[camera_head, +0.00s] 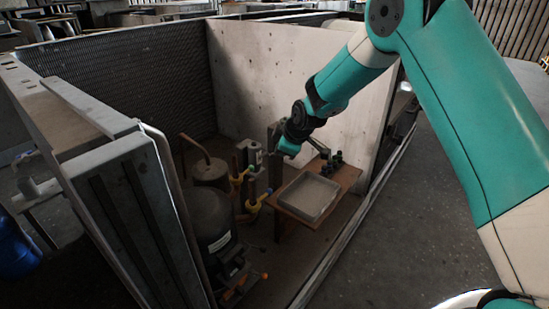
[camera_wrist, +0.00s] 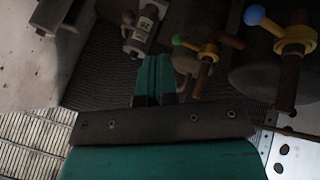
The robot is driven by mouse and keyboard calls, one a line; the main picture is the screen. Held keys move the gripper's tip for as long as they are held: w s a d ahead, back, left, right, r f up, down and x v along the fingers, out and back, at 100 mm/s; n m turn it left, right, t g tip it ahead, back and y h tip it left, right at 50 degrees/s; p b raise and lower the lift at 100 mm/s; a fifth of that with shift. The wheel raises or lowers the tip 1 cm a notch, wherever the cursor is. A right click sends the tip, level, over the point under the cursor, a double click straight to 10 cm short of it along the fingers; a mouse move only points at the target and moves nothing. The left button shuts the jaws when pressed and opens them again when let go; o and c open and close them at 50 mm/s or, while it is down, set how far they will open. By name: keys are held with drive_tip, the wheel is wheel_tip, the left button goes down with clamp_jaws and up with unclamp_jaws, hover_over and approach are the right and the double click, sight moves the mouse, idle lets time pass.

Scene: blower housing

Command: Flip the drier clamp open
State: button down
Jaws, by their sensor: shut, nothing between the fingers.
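A small pale cylinder with a label, which looks like the drier (camera_wrist: 140,32), shows at the top of the wrist view. It sits on an upright mount, and in the head view it (camera_head: 252,156) is left of my gripper. I cannot make out the clamp's lever or whether the clamp is closed. My gripper (camera_wrist: 155,78) has its teal fingers together and empty, pointing toward the area just below and right of the drier. In the head view my gripper (camera_head: 287,148) is small and partly dark, apart from the drier as far as I can tell.
Yellow valves with a green handle (camera_wrist: 178,40) and a blue handle (camera_wrist: 254,14) stand right of the drier in the wrist view. A dark tank (camera_head: 212,215) stands inside the housing wall (camera_head: 130,150). A grey tray (camera_head: 308,196) lies on a wooden shelf (camera_head: 347,176).

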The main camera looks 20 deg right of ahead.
sight(275, 156)
drive_tip(key=shift+w+a+f+b, duration=0.1)
drive_tip(key=shift+w+f+b, duration=1.15)
drive_tip(key=shift+w+f, duration=2.75)
drive_tip(key=shift+r, duration=0.1)
